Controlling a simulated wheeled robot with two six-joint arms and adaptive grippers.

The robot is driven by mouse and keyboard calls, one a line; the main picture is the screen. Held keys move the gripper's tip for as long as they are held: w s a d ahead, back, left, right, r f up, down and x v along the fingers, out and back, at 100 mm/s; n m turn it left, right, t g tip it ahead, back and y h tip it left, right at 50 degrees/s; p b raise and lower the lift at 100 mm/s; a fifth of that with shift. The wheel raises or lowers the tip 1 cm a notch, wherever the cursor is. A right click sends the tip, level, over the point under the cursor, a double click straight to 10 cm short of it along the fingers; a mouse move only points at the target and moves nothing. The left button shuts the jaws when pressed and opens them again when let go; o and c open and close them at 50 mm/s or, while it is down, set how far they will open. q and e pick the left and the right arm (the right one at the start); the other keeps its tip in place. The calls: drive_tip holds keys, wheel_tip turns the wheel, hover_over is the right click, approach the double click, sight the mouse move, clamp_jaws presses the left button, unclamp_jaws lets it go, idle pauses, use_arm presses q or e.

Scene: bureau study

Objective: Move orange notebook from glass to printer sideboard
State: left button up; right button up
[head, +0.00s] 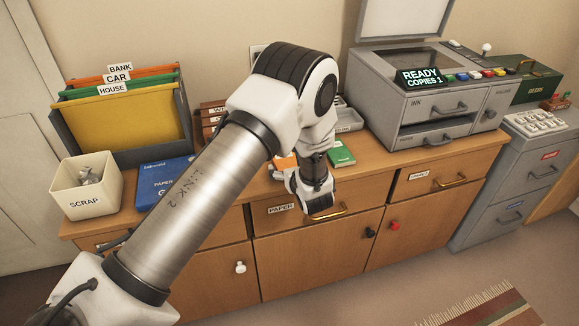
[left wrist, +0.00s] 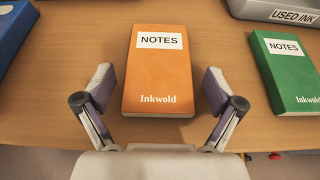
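The orange notebook (left wrist: 158,72) lies flat on the wooden sideboard top (left wrist: 75,75), label "NOTES" up, in the left wrist view. In the head view only a small orange part of it (head: 285,162) shows beside my left arm. My left gripper (left wrist: 158,88) is open, with one finger on either side of the notebook's near half and a small gap at each side. In the head view my left gripper (head: 316,198) is at the sideboard's front edge. The printer's lid (head: 405,18) is raised and its dark glass (head: 395,57) looks bare. My right gripper is not in view.
A green notebook (left wrist: 287,75) lies to the right of the orange one, below a grey "USED INK" tray (left wrist: 290,10). A blue paper pack (head: 160,180), scrap bin (head: 87,186) and file rack (head: 125,123) stand at the left. The grey printer (head: 390,105) fills the right end.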

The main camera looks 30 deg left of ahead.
use_arm(q)
drive_tip(key=shift+r, duration=0.15)
drive_tip(key=shift+r+p, duration=0.25)
drive_tip(key=shift+p, duration=0.15)
drive_tip(key=p+v, duration=0.4)
drive_tip(key=v, duration=0.7)
drive_tip(key=s+a+f+n+g+h, duration=0.1)
drive_tip(key=s+f+n+g, duration=0.3)
drive_tip(key=s, duration=0.5)
drive_tip(key=s+a+f+n+g+h, duration=0.1)
drive_tip(key=s+f+n+g, duration=0.2)
drive_tip(key=s+f+g, duration=0.45)
drive_tip(key=s+d+f+n+t+h, duration=0.1)
drive_tip(key=s+d+f+n+h, duration=0.2)
drive_tip(key=s+n, duration=0.4)
drive_tip(key=s+d+f+n+t+h, duration=0.1)
drive_tip(key=s+d+f+n+h, duration=0.2)
drive_tip(key=s+n, duration=0.4)
drive_tip(key=f+n+h, duration=0.1)
drive_tip(key=n+h, duration=0.1)
drive_tip(key=n, duration=0.3)
drive_tip(key=shift+d+n+t, duration=0.3)
drive_tip(key=shift+d+t, duration=0.05)
drive_tip(key=shift+d, duration=0.05)
